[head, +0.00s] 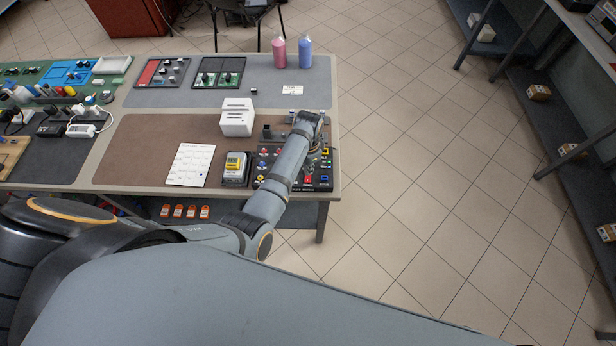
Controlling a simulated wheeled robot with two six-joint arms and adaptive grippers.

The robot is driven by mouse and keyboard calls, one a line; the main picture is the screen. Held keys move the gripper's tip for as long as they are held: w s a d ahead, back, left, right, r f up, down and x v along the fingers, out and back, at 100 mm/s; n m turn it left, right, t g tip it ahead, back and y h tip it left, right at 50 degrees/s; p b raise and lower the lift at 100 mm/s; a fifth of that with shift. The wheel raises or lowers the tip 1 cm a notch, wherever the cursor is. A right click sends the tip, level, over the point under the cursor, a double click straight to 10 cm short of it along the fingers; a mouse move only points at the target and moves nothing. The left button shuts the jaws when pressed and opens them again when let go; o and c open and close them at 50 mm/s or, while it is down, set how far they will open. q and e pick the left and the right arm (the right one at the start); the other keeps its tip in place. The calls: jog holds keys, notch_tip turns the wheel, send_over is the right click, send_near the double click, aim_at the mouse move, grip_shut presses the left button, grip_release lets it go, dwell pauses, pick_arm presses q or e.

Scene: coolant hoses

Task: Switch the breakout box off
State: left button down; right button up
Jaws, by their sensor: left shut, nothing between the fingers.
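The breakout box (322,185) is a black panel with coloured sockets, knobs and small lights, at the right front of the bench. A small red part (308,180) shows near its front edge. My left arm reaches across the box and hides its middle. My left gripper (318,150) is bent down over the right half of the box. It is small and partly hidden by the wrist; the fingers look shut and empty. I cannot tell whether they touch the box, or which way any switch is set. My right gripper is not in view.
A yellow-grey meter (236,166) and a printed sheet (190,165) lie left of the box. A white block (237,120) stands behind them. Pink (279,52) and blue (304,53) bottles stand at the back. The floor right of the bench is clear.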

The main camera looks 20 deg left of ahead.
pick_arm(q)
jog(key=shift+f+b, duration=0.45)
jog(key=shift+f, duration=0.4)
jog(key=shift+r, duration=0.1)
notch_tip(320, 180, up, 5)
jog(key=p, duration=0.6)
jog(key=shift+r, duration=0.95)
